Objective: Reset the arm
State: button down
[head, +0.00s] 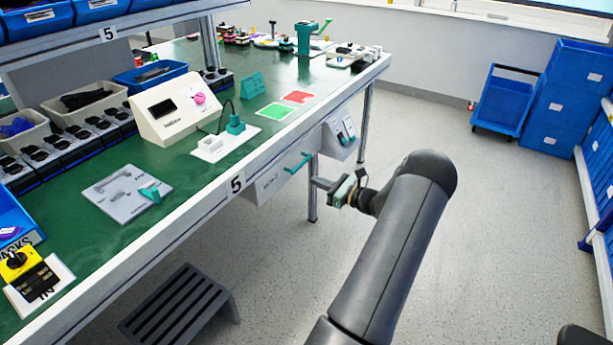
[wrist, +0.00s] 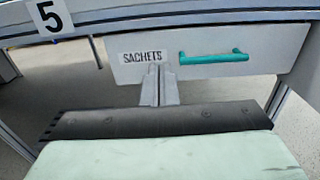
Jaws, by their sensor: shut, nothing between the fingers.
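My gripper (head: 318,183) is shut and empty, held in free air off the front edge of the workbench. In the wrist view its closed fingers (wrist: 160,85) point towards a drawer front (wrist: 210,55) labelled SACHETS with a teal handle (wrist: 213,57); they appear apart from it. A yellow box with a black rotary knob (head: 16,261) sits at the near left end of the bench. A white sloped console (head: 170,110) with a pink knob (head: 199,98) stands farther along the bench, away from my gripper.
The green-topped workbench (head: 130,232) runs along the left. A grey box with switches (head: 340,135) hangs under its edge near my gripper. A grey step stool (head: 180,305) stands below. Blue crates (head: 570,95) and a blue cart (head: 503,103) stand far right. The floor between is clear.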

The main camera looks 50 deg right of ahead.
jog(key=shift+s, duration=0.4)
jog(key=w+a+r+n+g+y+p, duration=0.25)
jog(key=w+a+r+n, duration=0.2)
jog(key=a, duration=0.45)
jog(key=w+a+r+n+g+y+p, duration=0.2)
jog(key=w+a+r+n+g+y, duration=0.25)
jog(key=a, duration=0.55)
jog(key=s+a+r+n+g+p, duration=0.1)
jog(key=a+r+n+g+p, duration=0.2)
jog(key=a, duration=0.6)
jog(key=s+a+r+n+g+p, duration=0.15)
jog(key=a+r+n+g, duration=0.3)
jog(key=a, duration=0.45)
jog(key=s+a+r+n+g+h+p, duration=0.1)
jog(key=s+a+r+n+h+p, duration=0.3)
jog(key=s+n, duration=0.5)
jog(key=s+a+r+n+g+h+p, duration=0.2)
jog(key=s+a+r+n+h+p, duration=0.2)
jog(key=s+a+r+n, duration=0.4)
jog(key=s+a+n, duration=0.1)
jog(key=s+a, duration=0.1)
jog(key=a, duration=0.1)
jog(key=shift+s+n+h, duration=0.3)
jog(key=shift+s+n, duration=0.05)
jog(key=shift+s, duration=0.05)
